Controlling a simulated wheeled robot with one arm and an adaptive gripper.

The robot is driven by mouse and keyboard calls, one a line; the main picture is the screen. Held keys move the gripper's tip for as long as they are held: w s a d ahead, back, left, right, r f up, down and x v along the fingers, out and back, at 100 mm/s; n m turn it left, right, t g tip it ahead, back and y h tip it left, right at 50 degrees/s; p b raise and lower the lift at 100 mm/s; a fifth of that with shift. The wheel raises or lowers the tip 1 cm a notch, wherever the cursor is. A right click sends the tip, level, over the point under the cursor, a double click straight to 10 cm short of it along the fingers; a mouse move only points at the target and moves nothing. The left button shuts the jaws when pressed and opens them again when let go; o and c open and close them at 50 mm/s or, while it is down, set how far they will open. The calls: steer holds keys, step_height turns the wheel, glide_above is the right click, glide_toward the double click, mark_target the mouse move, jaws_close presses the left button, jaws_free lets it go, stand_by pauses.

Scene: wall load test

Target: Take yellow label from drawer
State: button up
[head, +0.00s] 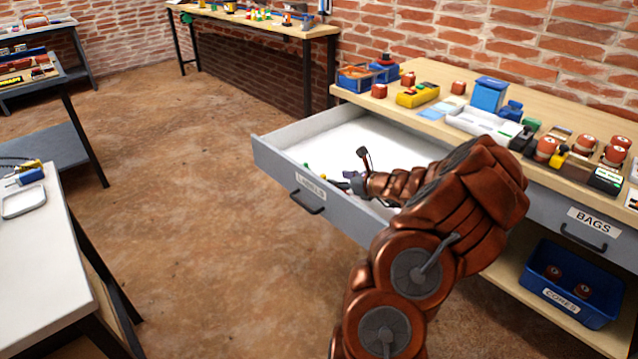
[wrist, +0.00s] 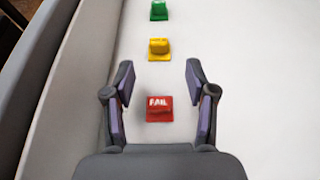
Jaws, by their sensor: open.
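The drawer marked LABELS (head: 290,186) is pulled open from the wooden bench. In the wrist view, the yellow label (wrist: 159,48) lies on the white drawer floor, beyond my fingertips and between a green label (wrist: 159,10) and a red label marked FAIL (wrist: 159,107). My gripper (wrist: 159,80) is open and empty. The red label lies between its spread fingers, with a gap on both sides. In the head view, my gripper (head: 350,180) is inside the drawer near its front wall, and my arm hides part of the drawer.
The drawer's front wall (wrist: 72,80) runs close to my gripper's left in the wrist view. The drawer floor to the right is bare. The bench top (head: 425,70) above holds several boxes and parts. A blue bin (head: 575,290) sits on the shelf below. A white table (head: 45,250) stands at left.

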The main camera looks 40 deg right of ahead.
mark_target(326, 178)
steer(key=shift+x, duration=1)
steer(key=b+x, duration=0.1)
steer(key=x, duration=0.3)
steer(key=shift+s+a+f, duration=0.1)
steer(key=shift+a+f, duration=0.05)
steer(key=shift+f, duration=0.1)
steer(key=shift+w, duration=0.45)
steer(key=shift+f, duration=0.1)
steer(key=c, duration=0.8)
steer(key=shift+c, duration=0.2)
